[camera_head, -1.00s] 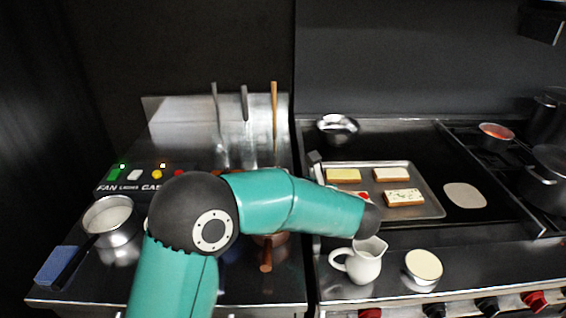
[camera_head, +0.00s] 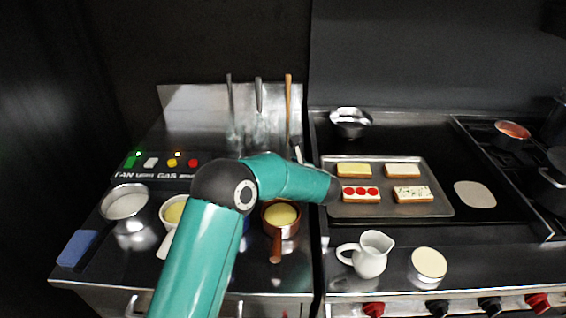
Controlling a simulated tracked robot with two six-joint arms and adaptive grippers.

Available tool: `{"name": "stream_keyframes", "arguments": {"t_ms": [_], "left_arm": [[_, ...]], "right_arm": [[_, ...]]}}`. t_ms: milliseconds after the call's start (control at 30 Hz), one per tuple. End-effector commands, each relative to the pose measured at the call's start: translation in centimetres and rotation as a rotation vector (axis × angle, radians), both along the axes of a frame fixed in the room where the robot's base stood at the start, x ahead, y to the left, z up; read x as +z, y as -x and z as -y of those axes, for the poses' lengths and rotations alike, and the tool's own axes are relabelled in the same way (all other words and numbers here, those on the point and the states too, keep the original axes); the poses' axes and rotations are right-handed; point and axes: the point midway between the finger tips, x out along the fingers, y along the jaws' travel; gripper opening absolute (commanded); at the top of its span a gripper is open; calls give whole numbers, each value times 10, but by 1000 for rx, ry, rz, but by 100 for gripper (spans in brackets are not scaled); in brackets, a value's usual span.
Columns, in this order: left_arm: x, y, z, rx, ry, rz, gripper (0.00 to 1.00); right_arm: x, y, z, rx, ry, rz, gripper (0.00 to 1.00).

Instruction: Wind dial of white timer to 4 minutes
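I do not see a white timer or its dial in this view. My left arm comes in from the lower left, and its teal links and dark joints cross the middle of the picture. A small pale tip (camera_head: 298,153) shows just above the forearm, left of the baking tray; it may be part of my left gripper. The rest of that gripper is hidden behind the arm, so I cannot tell its opening. My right gripper is not in view.
A tray (camera_head: 440,208) holds several topped bread slices. A white jug (camera_head: 370,262) and a cream-topped cup (camera_head: 429,264) stand at the front. A copper pan (camera_head: 277,228), a steel pan (camera_head: 125,204) and a blue sponge (camera_head: 76,248) are left. A control panel (camera_head: 135,174) stands behind.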

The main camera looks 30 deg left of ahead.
Motion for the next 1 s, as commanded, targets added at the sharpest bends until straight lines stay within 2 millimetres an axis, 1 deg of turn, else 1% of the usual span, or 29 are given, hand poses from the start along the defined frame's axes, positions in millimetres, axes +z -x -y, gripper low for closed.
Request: {"name": "stream_keyframes", "arguments": {"t_ms": [33, 167, 467, 500, 567, 600, 833, 1000], "left_arm": [[-1, -2, -5, 1, 1, -1, 71], [-5, -6, -11, 1, -1, -1, 71], [-6, -7, -13, 0, 0, 0, 71], [-6, -7, -13, 0, 0, 0, 68], [-6, -7, -13, 1, 0, 0, 57], [-6, -7, -13, 1, 0, 0, 51], [-6, -7, -13, -1, 1, 1, 12], [-6, -7, -12, -1, 1, 1, 11]], "right_arm": [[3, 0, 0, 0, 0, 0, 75], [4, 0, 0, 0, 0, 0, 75], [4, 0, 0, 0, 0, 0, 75], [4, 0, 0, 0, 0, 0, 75], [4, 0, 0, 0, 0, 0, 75], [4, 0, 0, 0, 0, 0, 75], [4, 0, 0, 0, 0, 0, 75], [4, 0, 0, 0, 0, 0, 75]]}}
